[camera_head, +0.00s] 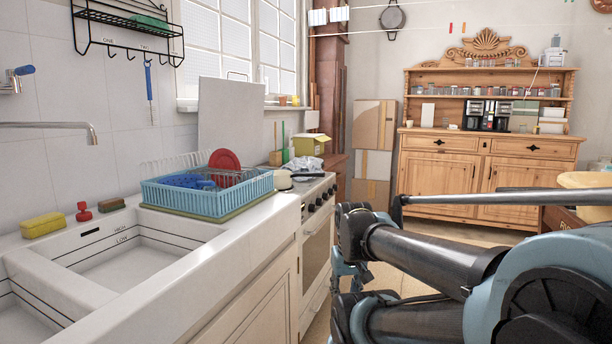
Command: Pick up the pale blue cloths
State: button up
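A crumpled pale grey-blue cloth-like heap (301,166) lies on the stove top, behind the dish rack; I cannot tell for sure that it is the pale blue cloths, or how many pieces it holds. My arm reaches in from the right. What seems to be my gripper (345,274) hangs at the arm's far end, to the right of the stove front and lower than the heap, apart from it. Its fingers are small and partly hidden, so I cannot tell whether it is open or shut.
A blue dish rack (208,201) with a red plate (224,160) and dark blue items stands on the white sink counter (250,228). The stove (318,235) adjoins the counter. A wooden dresser (440,170) with jars stands at the back. Some floor before it is clear.

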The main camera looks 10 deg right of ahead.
aim_at(302, 168)
jog(key=z, duration=0.9)
jog(key=i, duration=1)
jog(key=z, duration=0.4)
jog(key=i, duration=1.05)
jog(key=u, duration=0.7)
jog(key=i, duration=1.05)
jog(key=u, duration=0.55)
